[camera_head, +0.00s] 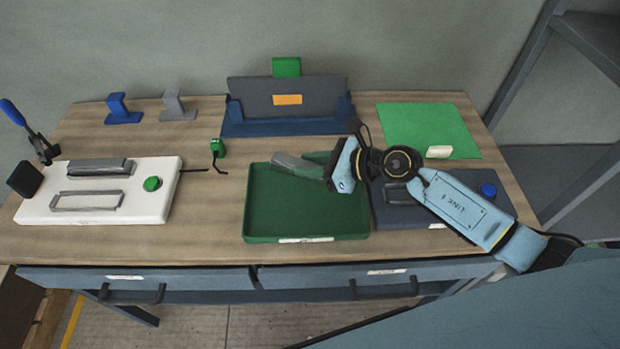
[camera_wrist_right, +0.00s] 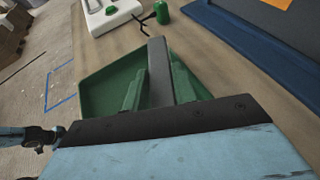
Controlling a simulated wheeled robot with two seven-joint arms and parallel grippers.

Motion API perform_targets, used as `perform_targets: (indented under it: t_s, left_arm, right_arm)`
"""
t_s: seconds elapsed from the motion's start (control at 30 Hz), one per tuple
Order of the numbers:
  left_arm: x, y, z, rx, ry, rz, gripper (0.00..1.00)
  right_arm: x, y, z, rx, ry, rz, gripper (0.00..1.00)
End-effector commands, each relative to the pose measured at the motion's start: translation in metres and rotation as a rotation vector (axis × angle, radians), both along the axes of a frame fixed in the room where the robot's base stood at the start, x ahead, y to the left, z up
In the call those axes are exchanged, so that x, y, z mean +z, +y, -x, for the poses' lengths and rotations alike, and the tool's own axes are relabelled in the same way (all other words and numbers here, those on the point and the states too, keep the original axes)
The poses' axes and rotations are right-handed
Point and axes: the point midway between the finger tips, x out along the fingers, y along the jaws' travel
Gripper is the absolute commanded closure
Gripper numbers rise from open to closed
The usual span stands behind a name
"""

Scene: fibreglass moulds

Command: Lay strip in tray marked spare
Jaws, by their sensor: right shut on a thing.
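My right gripper (camera_head: 318,168) is shut on a grey strip (camera_head: 295,164) above the back part of a green tray (camera_head: 305,215). The strip sticks out past the fingertips to the left in the head view. In the right wrist view, the strip (camera_wrist_right: 160,75) lies between the two green fingers (camera_wrist_right: 158,92), with the tray (camera_wrist_right: 97,92) below. The tray has a white label (camera_head: 305,240) on its front rim, too small to read. Its visible floor is bare. My left gripper does not show in the head view.
A white fixture (camera_head: 150,205) with grey bars and a green button stands left. A dark blue panel (camera_head: 390,215) with a blue button adjoins the tray's right. A blue rack (camera_head: 285,127) stands behind; a green mat (camera_head: 425,125) lies back right. A green-topped cable piece (camera_head: 217,150) is left of the tray.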

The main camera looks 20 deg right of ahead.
Motion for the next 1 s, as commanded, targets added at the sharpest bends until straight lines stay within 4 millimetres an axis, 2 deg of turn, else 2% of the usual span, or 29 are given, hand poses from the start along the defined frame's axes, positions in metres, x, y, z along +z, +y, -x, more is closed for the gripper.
perform_targets:
  t_s: [0.2,0.3,0.7,0.73,0.9,1.0]
  left_arm:
    - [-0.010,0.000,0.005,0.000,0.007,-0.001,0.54]
    - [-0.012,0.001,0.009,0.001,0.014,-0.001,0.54]
    - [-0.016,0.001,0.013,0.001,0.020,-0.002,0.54]
    - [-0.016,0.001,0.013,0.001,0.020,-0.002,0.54]
    - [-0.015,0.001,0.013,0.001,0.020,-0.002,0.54]
    - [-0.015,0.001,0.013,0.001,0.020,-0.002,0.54]
  right_arm:
    - [-0.030,0.000,0.000,-0.003,0.001,-0.002,0.98]
    - [-0.038,0.000,0.000,-0.002,0.001,-0.003,0.98]
    - [-0.042,0.000,0.000,-0.001,-0.002,-0.001,0.98]
    - [-0.043,0.000,0.000,-0.001,-0.002,0.000,0.72]
    - [-0.042,0.000,0.000,-0.001,-0.002,0.000,0.51]
    - [-0.042,0.000,0.000,-0.001,-0.002,0.000,0.51]
